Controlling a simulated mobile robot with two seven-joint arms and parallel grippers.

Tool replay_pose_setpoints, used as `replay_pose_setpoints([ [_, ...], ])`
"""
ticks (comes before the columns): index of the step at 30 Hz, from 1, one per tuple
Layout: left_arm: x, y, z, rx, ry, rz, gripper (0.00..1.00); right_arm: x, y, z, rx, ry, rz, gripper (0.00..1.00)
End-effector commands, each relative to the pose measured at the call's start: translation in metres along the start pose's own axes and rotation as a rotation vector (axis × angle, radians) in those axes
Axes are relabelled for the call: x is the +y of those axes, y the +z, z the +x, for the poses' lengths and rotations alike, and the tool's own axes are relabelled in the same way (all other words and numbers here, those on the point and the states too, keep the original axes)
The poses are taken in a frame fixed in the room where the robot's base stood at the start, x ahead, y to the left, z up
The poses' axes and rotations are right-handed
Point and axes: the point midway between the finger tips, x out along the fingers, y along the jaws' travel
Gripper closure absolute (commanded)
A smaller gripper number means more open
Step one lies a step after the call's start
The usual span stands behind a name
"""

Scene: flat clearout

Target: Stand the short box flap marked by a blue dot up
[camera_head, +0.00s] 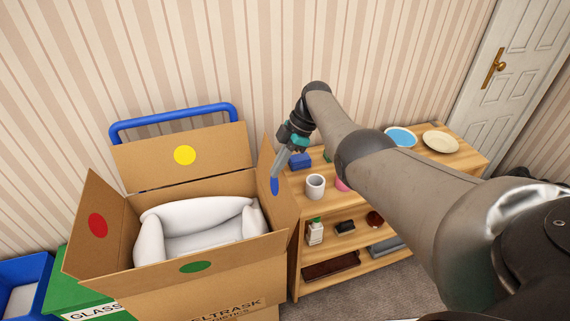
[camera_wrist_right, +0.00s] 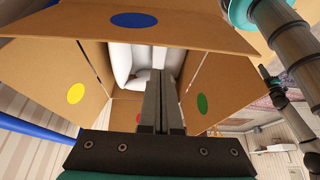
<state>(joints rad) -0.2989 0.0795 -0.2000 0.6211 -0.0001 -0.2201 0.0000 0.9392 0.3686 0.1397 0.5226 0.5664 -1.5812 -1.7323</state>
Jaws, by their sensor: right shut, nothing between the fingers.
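The open cardboard box (camera_head: 160,285) stands at the lower left with its flaps raised around the opening. The short right flap with a blue dot (camera_head: 285,205) stands up steeply at the box's right side; it also spans the top of the right wrist view (camera_wrist_right: 190,28). My right gripper (camera_head: 275,174) points down at this flap, its fingertips close to the blue dot; contact is unclear. In the right wrist view its fingers (camera_wrist_right: 160,100) are together and empty, below the blue-dot flap, with the box opening behind them. My left gripper is not in view.
The yellow-dot flap (camera_head: 210,146), red-dot flap (camera_head: 95,205) and green-dot flap (camera_head: 215,262) surround a white cushioned item (camera_head: 195,220). A wooden shelf (camera_head: 310,205) with a white mug (camera_head: 315,187) stands close right. A blue handle (camera_head: 170,117) rises behind.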

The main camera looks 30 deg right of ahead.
Motion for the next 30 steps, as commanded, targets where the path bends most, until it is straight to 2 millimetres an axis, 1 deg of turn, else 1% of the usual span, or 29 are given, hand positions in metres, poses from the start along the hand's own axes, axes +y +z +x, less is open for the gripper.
replay_pose_setpoints([
  [1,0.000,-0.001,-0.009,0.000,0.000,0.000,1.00,0.000,-0.014,0.000,0.002,-0.003,-0.002,1.00],
  [3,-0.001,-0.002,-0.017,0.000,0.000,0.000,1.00,0.001,-0.031,0.005,0.003,-0.001,-0.001,1.00],
  [4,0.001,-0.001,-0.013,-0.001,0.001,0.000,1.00,0.003,-0.020,-0.005,-0.002,0.008,0.006,1.00],
  [6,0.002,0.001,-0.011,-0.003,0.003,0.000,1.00,0.002,-0.010,-0.021,-0.003,0.007,0.006,1.00],
  [12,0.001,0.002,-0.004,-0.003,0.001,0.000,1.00,0.002,0.008,-0.058,-0.001,0.006,0.004,1.00],
  [15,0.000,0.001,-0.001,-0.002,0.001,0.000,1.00,0.002,0.014,-0.070,0.000,0.004,0.004,1.00],
  [18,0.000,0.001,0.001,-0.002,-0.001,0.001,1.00,0.002,0.018,-0.079,0.000,0.003,0.004,1.00],
  [21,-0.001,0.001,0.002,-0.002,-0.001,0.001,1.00,0.001,0.019,-0.083,0.000,0.002,0.004,1.00],
  [30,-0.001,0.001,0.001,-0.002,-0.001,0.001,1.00,0.001,0.019,-0.084,0.000,0.002,0.003,1.00],
])
